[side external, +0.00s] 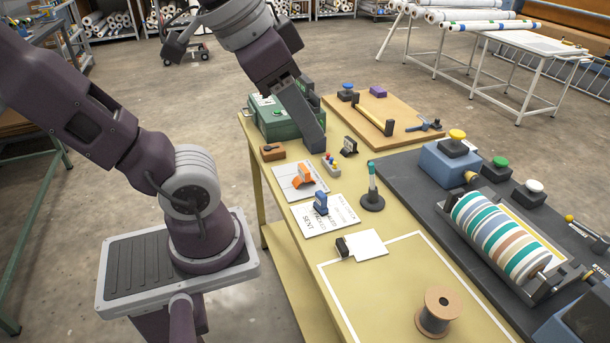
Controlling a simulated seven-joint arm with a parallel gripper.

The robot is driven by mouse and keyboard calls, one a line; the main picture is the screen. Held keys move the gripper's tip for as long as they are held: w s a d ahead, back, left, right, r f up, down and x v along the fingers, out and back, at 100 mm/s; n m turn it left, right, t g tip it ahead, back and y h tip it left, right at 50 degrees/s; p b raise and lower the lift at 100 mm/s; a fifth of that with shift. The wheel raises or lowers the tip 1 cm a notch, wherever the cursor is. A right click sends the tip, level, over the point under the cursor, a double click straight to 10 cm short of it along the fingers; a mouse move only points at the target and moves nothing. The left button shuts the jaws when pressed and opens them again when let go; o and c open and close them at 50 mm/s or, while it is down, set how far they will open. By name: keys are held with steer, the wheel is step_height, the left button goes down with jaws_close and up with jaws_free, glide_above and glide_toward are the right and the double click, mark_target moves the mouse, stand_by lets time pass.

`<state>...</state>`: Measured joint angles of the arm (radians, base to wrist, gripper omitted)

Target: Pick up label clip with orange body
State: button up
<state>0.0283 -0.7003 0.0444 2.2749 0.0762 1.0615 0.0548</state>
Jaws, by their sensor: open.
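The label clip with the orange body (304,176) stands on a white card (287,187) near the left edge of the yellow table. My gripper (311,146) points down above the table's far left part, behind the orange clip in the picture and apart from it. It is open; its fingers show side-on as one dark grey shape, and I see nothing held. A similar clip with a blue body (321,203) stands on a printed white card (338,220) just in front of the orange one.
Close by are a small block with coloured pegs (331,166), a brown block (272,152), a black clip (350,145) and a green-topped pen in a stand (372,190). A green toolbox (272,122) sits behind. The striped roller (500,237) is at right.

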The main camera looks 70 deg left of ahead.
steer(key=w+a+f+n+y, duration=0.5)
steer(key=w+a+n, duration=0.6)
steer(key=n, duration=0.6)
steer(key=w+a+f+n+y, duration=0.2)
steer(key=w+a+f+n, duration=0.6)
steer(key=a+n, duration=0.65)
steer(key=s+d+r+m+g+y, duration=0.2)
steer(key=s+r+m+g+y, duration=0.15)
steer(key=r+m, duration=0.3)
steer(key=s+d+r+m+g+y, duration=0.2)
steer(key=s+r+m+g+y, duration=0.15)
steer(key=r+m, duration=0.3)
steer(key=h, duration=0.1)
glide_toward(305, 168)
steer(key=shift+s+a+n, duration=0.2)
steer(key=shift+s+a, duration=0.2)
steer(key=shift+a, duration=0.2)
steer(key=shift+s+a+n, duration=0.15)
steer(key=shift+s+a, duration=0.25)
steer(key=shift+a, duration=0.25)
steer(key=x, duration=0.4)
steer(key=w+f+x, duration=0.1)
steer(key=x, duration=0.1)
steer(key=shift+w+a+f+t, duration=0.1)
steer(key=shift+a+t, duration=0.2)
steer(key=shift+t, duration=0.1)
jaws_close()
